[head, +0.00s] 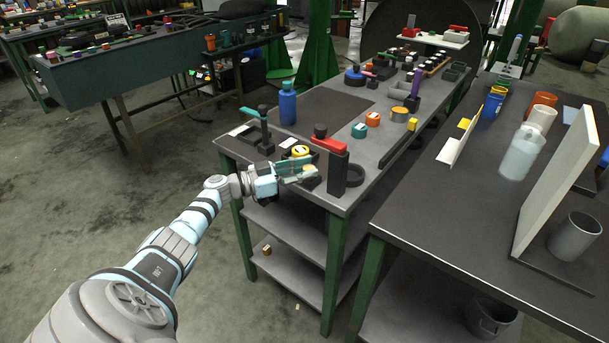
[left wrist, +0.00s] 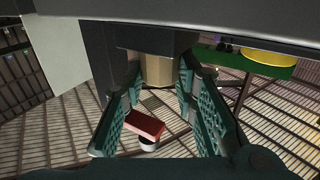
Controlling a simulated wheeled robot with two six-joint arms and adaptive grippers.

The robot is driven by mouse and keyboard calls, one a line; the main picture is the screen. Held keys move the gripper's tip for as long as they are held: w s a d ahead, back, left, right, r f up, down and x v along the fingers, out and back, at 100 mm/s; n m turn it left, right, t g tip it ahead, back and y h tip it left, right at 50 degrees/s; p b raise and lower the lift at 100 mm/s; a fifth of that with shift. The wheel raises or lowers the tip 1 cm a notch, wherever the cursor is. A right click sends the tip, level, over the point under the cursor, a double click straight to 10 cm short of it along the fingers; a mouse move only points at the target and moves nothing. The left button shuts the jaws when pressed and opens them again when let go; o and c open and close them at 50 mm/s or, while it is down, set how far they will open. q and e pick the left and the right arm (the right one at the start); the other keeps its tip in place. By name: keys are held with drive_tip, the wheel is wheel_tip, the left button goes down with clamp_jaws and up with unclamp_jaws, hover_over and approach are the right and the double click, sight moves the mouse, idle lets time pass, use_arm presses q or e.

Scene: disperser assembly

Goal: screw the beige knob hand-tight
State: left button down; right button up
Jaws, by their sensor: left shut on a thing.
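My left gripper (head: 304,171) is at the near corner of the middle workbench, with its teal fingers pointing right. In the left wrist view its ribbed fingers (left wrist: 163,115) stand on both sides of the beige knob (left wrist: 157,70). The knob sits against a dark grey part (left wrist: 150,36) at the top of that view. I read the gripper as shut on the knob. In the head view the knob is mostly hidden by the fingers, and its thread is not visible. My right gripper is not in view.
A black post with a red arm (head: 328,146) stands just right of the gripper. The dark mat (head: 332,107) further back is mostly clear.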

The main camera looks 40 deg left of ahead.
use_arm(q)
drive_tip(key=shift+f, duration=0.1)
drive_tip(key=c, duration=1.3)
unclamp_jaws()
drive_tip(key=shift+s, duration=0.15)
drive_tip(key=v, duration=1.2)
